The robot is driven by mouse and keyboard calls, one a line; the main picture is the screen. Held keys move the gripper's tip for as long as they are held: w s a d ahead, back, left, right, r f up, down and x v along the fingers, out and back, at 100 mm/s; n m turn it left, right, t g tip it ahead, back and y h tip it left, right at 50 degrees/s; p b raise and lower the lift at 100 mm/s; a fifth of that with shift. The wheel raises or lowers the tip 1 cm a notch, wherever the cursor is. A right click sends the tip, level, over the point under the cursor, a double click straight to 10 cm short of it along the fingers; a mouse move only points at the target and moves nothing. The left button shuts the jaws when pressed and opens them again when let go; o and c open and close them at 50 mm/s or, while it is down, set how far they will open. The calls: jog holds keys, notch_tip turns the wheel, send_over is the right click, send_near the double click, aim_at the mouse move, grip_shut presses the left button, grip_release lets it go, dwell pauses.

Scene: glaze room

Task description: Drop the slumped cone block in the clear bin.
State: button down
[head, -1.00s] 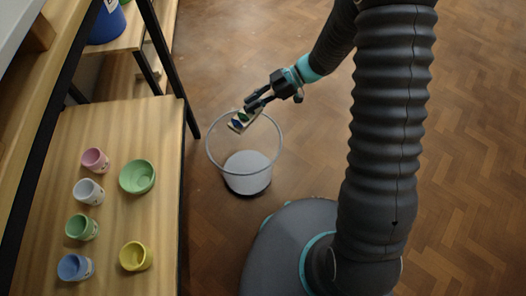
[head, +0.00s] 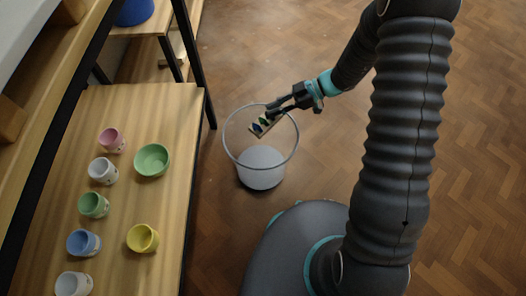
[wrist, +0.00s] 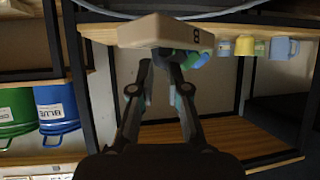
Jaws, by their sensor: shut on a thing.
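The slumped cone block is a pale cream block (head: 261,127) with dark blue and green shapes on its face. It is tilted and held at the mouth of the clear bin (head: 296,152), within its rim outline in the head view. My gripper (head: 271,113) is shut on the block. In the wrist view the block (wrist: 165,32) sits across my fingertips (wrist: 166,56), with a dark mark on its edge and blue and green parts partly hidden behind the fingers. The clear bin stands on the floor and has a pale bottom.
A wooden shelf (head: 150,105) left of the bin holds several small cups and a green bowl (head: 152,160). A black post (head: 196,75) stands between shelf and bin. Blue (wrist: 58,110) and green (wrist: 15,112) buckets show in the wrist view. The floor at right is clear.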

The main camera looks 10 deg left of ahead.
jog(key=c, duration=1.1)
grip_release()
jog(key=shift+d, duration=0.1)
jog(key=v, duration=1.2)
